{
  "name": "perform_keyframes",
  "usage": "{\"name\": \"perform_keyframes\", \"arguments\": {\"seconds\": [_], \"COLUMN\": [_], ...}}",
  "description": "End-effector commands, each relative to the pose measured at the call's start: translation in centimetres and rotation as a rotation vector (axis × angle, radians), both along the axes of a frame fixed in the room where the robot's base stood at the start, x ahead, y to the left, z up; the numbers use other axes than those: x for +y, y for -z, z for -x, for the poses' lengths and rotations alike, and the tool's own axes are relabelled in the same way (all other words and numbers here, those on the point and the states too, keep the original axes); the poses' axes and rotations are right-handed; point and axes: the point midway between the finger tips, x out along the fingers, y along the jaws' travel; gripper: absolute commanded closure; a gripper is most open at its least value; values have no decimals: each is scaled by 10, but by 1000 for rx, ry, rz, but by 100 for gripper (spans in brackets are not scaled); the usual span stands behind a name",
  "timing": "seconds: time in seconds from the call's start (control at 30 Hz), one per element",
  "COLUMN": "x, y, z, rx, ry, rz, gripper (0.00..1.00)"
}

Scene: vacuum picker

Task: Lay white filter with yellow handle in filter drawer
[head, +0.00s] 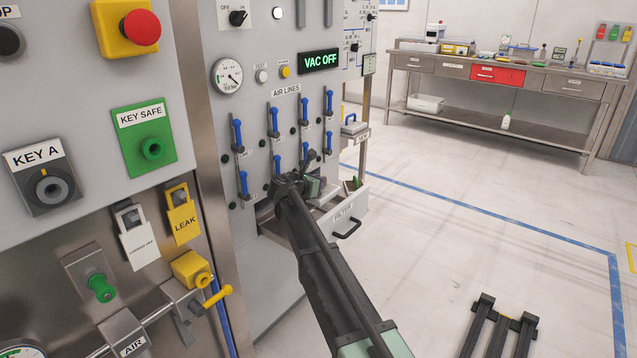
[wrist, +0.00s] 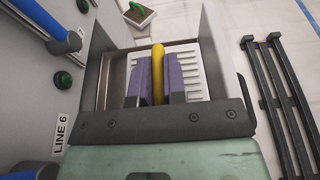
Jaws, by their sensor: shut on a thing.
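The filter drawer (head: 343,214) is pulled out from the grey panel, with its black handle in front. My gripper (head: 306,187) is at the drawer, and the arm hides much of its inside. In the wrist view my gripper (wrist: 158,80) has its purple fingers shut on the yellow handle (wrist: 158,62). The white ribbed filter (wrist: 195,72) lies below the fingers, between the drawer walls (wrist: 216,48). A strip of bare metal drawer floor shows to its left. I cannot tell whether the filter touches the floor.
A tray with a green-handled item (wrist: 138,14) stands beyond the drawer. A blue-handled item (head: 352,124) sits on a shelf above. Blue air-line levers (head: 275,121) stick out of the panel close by. A black rack (head: 499,325) is at lower right. The floor between is clear.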

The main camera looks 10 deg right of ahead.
Motion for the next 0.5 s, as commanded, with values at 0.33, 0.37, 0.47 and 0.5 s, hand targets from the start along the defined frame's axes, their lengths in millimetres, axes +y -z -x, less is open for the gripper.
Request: {"name": "perform_keyframes", "arguments": {"seconds": [0.33, 0.37, 0.47, 0.5], "x": [0, 0, 0, 0], "y": [53, 57, 70, 75], "z": [0, 0, 0, 0], "rx": [0, 0, 0, 0], "ry": [0, 0, 0, 0], "rz": [0, 0, 0, 0], "gripper": [100, 100, 100, 100]}}
